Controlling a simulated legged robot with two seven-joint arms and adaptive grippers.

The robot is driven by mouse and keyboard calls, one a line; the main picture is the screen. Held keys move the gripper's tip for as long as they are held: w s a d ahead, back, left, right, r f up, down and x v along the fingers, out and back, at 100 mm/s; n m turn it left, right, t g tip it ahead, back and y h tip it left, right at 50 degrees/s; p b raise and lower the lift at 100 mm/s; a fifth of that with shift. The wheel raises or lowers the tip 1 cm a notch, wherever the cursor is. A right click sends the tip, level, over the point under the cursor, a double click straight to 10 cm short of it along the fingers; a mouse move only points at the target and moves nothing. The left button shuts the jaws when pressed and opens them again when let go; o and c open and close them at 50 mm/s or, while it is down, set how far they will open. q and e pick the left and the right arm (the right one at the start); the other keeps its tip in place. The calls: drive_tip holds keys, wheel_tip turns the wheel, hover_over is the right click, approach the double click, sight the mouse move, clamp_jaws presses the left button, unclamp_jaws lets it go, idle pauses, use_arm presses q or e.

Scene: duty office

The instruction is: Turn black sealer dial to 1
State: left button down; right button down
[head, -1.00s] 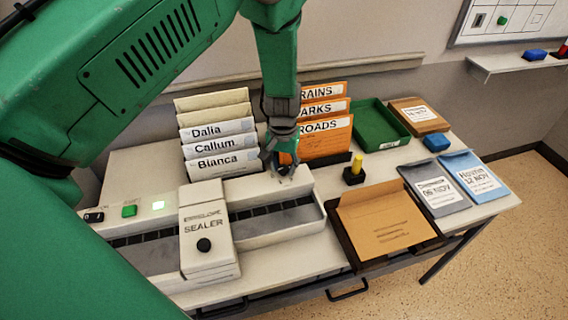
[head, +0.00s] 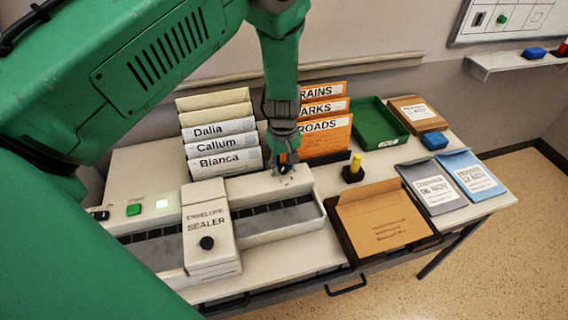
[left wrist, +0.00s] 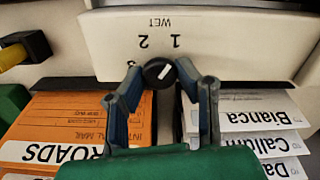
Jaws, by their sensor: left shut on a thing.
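The black sealer dial (left wrist: 159,71) shows in the left wrist view between my left gripper's fingertips (left wrist: 160,84), on a pale panel. Its white mark points up and right, roughly towards the printed 1. The panel carries 1, 2 and WET, upside down; the 3 is partly hidden by a finger. My left gripper (head: 283,164) is shut on the dial, at the back right part of the envelope sealer (head: 210,215) in the head view. The gripper hides the dial there. My right gripper is not in view.
White folders (head: 222,150) and orange folders (head: 325,139) stand close behind the gripper. A yellow-topped black stamp (head: 354,170) stands to its right. A brown tray (head: 352,245) with an envelope, a green tray (head: 385,130) and pouches fill the table's right side.

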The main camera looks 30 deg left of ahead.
sight(284, 166)
use_arm(q)
drive_tip(key=shift+d+n, duration=0.1)
drive_tip(key=shift+n, duration=0.3)
drive_tip(key=c, duration=1.2)
unclamp_jaws()
wheel_tip(284, 166, up, 12)
drive_tip(key=shift+w+f, duration=0.1)
